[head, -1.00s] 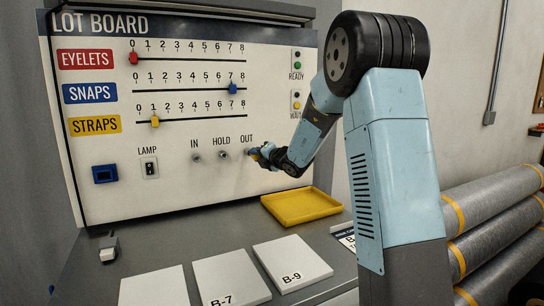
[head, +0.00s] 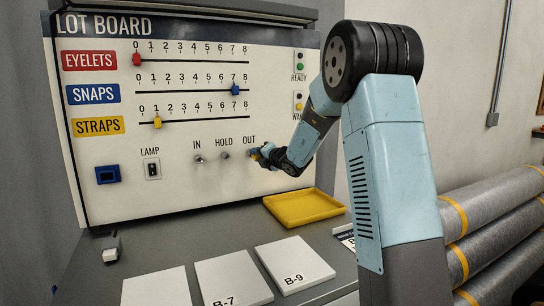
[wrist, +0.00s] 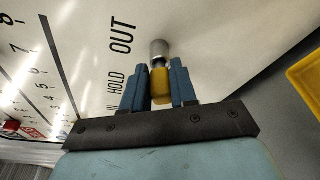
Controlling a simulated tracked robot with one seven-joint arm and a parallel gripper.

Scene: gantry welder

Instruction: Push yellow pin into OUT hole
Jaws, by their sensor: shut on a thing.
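The yellow pin (wrist: 160,82) is between the two blue fingers of my gripper (wrist: 160,90) in the wrist view, and the gripper is shut on it. The pin's far end meets the metal socket of the OUT hole (wrist: 158,48). How deep the pin sits cannot be told. In the head view my gripper (head: 262,154) is at the board just below the OUT label (head: 249,140), and it mostly hides the pin. The IN hole (head: 199,159) and HOLD hole (head: 227,156) are to the left.
The lot board (head: 190,190) carries three sliders above the holes and a lamp switch (head: 152,170). A yellow tray (head: 304,208) lies on the bench below my gripper. White cards, including B-7 (head: 232,278) and B-9 (head: 294,264), lie in front. Grey rolls (head: 490,210) are at the right.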

